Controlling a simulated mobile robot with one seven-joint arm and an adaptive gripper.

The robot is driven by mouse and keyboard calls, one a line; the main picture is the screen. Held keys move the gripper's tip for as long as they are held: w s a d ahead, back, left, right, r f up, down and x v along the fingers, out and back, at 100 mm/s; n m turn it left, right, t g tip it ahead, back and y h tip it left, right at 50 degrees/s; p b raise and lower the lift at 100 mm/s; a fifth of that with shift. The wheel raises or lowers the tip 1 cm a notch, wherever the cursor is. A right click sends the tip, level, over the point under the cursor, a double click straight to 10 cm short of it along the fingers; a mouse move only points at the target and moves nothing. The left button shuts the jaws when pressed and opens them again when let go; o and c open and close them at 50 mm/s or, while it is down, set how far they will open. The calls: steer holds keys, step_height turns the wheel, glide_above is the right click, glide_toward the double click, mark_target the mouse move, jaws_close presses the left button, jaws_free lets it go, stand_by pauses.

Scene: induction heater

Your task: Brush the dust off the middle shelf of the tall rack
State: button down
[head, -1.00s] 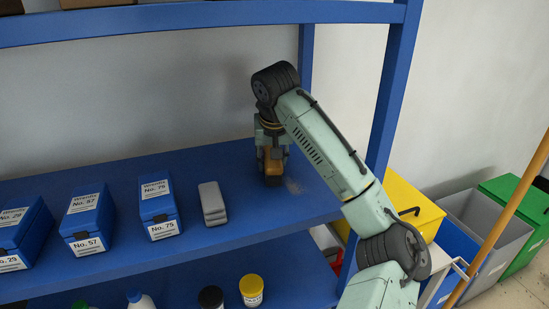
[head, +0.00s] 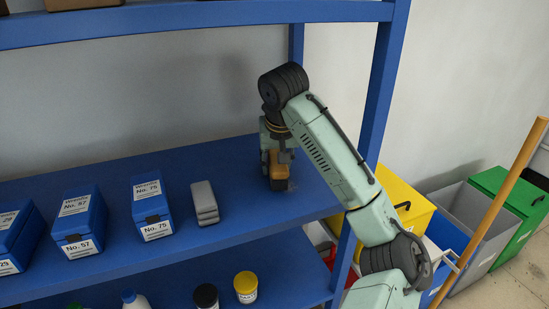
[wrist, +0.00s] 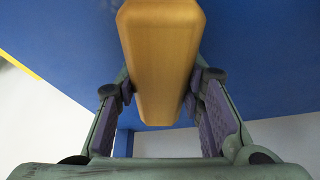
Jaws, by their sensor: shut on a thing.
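The middle shelf (head: 180,178) of the blue rack runs across the head view. My gripper (head: 275,152) is over the right part of this shelf, pointing down. It is shut on the brush (head: 276,172), which has an orange-brown wooden handle and a dark lower end that appears to touch the shelf. A small faint patch of dust (head: 293,187) shows just right of the brush's lower end. In the wrist view the wooden handle (wrist: 160,60) sits between the two finger pads (wrist: 161,98). The bristles are hidden there.
Blue boxes marked No. 57 (head: 79,222) and No. 75 (head: 152,207) and a grey block (head: 204,203) stand left on the shelf. The rack's blue post (head: 385,90) is close to my arm. Yellow (head: 405,200), grey and green bins (head: 510,205) stand at right.

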steer(key=shift+s+d+f, duration=0.1)
steer(key=shift+s+d, duration=0.45)
steer(key=shift+s, duration=1.2)
steer(key=shift+s+d+f, duration=0.1)
steer(key=shift+s+d, duration=0.45)
steer(key=shift+s, duration=1.15)
steer(key=shift+s+d+f, duration=0.1)
steer(key=shift+s+d, duration=0.45)
steer(key=shift+s, duration=1.2)
steer(key=shift+r, duration=3.1)
steer(key=shift+r, duration=0.1)
step_height(320, 180, up, 3)
steer(key=shift+f, duration=0.1)
